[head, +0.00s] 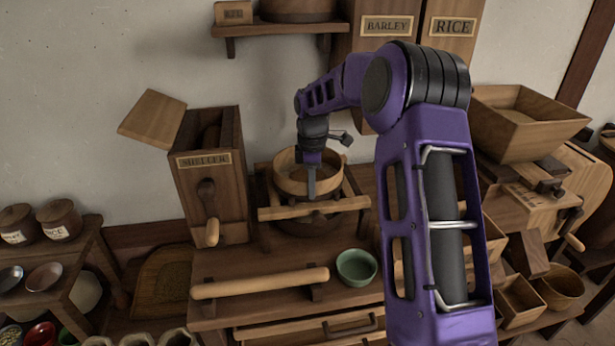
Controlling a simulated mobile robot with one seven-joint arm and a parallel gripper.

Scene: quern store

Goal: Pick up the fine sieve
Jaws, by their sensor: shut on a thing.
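The fine sieve (289,184) appears as a round, light wooden hoop at the middle of the head view. It is over a dark round vessel set in a wooden frame with a front rail (313,207). My gripper (311,188) reaches down at the sieve from above, and its grey finger lies against the near part of the hoop. The jaws are shut on the sieve's rim. The far finger and the mesh are mostly hidden. I cannot tell whether the sieve rests on the frame or hangs just above it.
A wooden roller (260,283) and a green bowl (356,267) are in front on the bench. A shelf (280,28) and the barley and rice bins (452,28) are above. A hopper mill (525,120) stands right.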

